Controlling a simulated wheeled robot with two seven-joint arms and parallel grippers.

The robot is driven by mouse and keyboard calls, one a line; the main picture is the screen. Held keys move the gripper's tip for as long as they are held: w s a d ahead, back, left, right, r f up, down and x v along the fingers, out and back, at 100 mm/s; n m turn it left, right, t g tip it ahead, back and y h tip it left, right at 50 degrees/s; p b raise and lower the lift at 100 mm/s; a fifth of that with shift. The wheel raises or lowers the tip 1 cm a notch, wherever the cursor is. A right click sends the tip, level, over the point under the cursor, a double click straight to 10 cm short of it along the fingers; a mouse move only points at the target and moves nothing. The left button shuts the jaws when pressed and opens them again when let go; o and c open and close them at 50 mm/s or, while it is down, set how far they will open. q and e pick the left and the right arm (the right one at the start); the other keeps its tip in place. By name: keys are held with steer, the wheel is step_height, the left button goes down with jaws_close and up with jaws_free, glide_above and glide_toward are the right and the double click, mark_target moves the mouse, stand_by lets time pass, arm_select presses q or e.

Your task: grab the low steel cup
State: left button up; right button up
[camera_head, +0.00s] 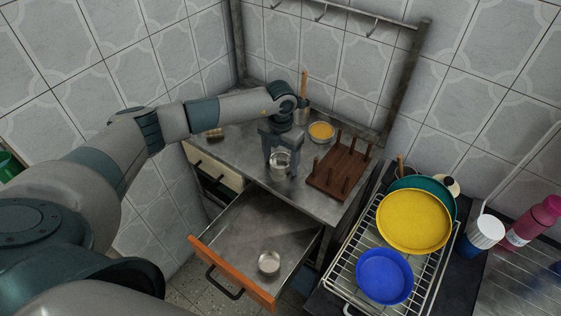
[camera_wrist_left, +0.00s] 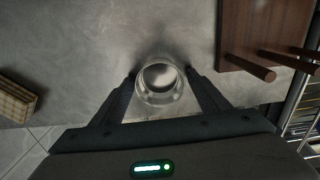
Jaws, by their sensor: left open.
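A low steel cup (camera_head: 281,161) stands on the steel counter (camera_head: 240,150), near its front edge. My left gripper (camera_head: 281,167) is over the counter with its fingers down, one on each side of this cup. In the left wrist view the cup (camera_wrist_left: 160,82) sits between the two open fingertips (camera_wrist_left: 160,76), with no clear grip on it. A second low steel cup (camera_head: 269,263) stands in the open drawer below, toward its front. My right gripper is not in view.
The drawer (camera_head: 240,235) is pulled out below the counter. A brown peg rack (camera_head: 340,172) stands right of the gripper, and a bowl with yellow contents (camera_head: 321,131) behind. A dish rack (camera_head: 345,255) holds a yellow plate (camera_head: 413,220) and a blue bowl (camera_head: 385,277).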

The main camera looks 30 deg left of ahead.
arm_select(q)
steer(key=shift+f, duration=0.1)
stand_by(0.3)
steer(key=c, duration=1)
steer(key=shift+c, duration=0.2)
